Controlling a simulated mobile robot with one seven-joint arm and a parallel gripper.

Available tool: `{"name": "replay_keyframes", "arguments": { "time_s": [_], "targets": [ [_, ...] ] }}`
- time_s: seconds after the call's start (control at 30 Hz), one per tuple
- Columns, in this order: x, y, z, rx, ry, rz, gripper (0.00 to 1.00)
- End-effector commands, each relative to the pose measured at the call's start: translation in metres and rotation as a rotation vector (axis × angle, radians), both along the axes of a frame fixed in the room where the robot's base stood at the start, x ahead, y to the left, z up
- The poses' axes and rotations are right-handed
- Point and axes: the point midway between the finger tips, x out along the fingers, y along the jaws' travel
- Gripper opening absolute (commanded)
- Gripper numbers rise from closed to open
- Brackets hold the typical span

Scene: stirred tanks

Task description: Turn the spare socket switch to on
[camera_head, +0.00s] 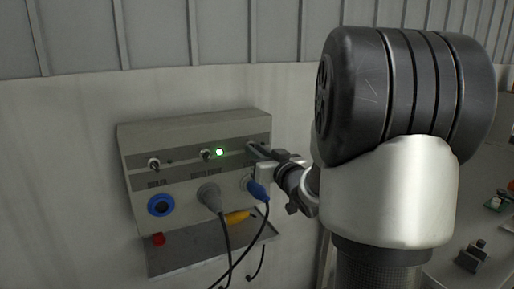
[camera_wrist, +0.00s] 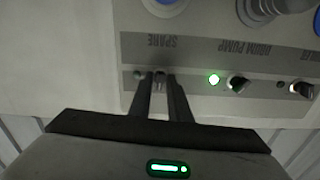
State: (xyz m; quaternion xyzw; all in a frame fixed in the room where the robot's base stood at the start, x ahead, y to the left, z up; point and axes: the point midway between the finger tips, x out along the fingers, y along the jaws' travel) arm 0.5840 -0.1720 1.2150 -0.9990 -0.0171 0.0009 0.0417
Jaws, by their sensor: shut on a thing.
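The grey socket panel (camera_head: 195,135) is on the pale wall, with a row of switches along its upper strip. The spare switch (camera_wrist: 160,77) is a small knob above the SPARE label, which appears upside down in the wrist view. My gripper (camera_wrist: 160,84) has a finger on each side of this switch and is shut on it. In the head view my gripper (camera_head: 257,150) is at the panel's right end and hides the switch. The switch's exact angle is mostly hidden between the fingers. The small spare lamp (camera_wrist: 137,74) beside it looks unlit.
The drum pump switch (camera_wrist: 237,83) is beside a lit green lamp (camera_wrist: 214,79). Another switch (camera_head: 153,164) is at the panel's left. A grey plug (camera_head: 210,197) and a blue plug (camera_head: 257,190) with hanging black cables are below.

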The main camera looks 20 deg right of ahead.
Motion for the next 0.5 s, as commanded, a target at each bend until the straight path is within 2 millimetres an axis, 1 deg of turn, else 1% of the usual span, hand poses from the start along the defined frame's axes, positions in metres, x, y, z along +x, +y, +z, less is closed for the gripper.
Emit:
{"name": "replay_keyframes", "arguments": {
  "time_s": [0.03, 0.2, 0.5],
  "targets": [
    [0.0005, 0.0004, 0.0033, 0.042, -0.001, 0.001, 0.00],
    [0.0006, 0.0001, 0.0029, 0.187, 0.004, 0.000, 0.00],
    [0.0005, 0.0002, 0.0025, 0.370, 0.010, 0.001, 0.00]
  ]
}}
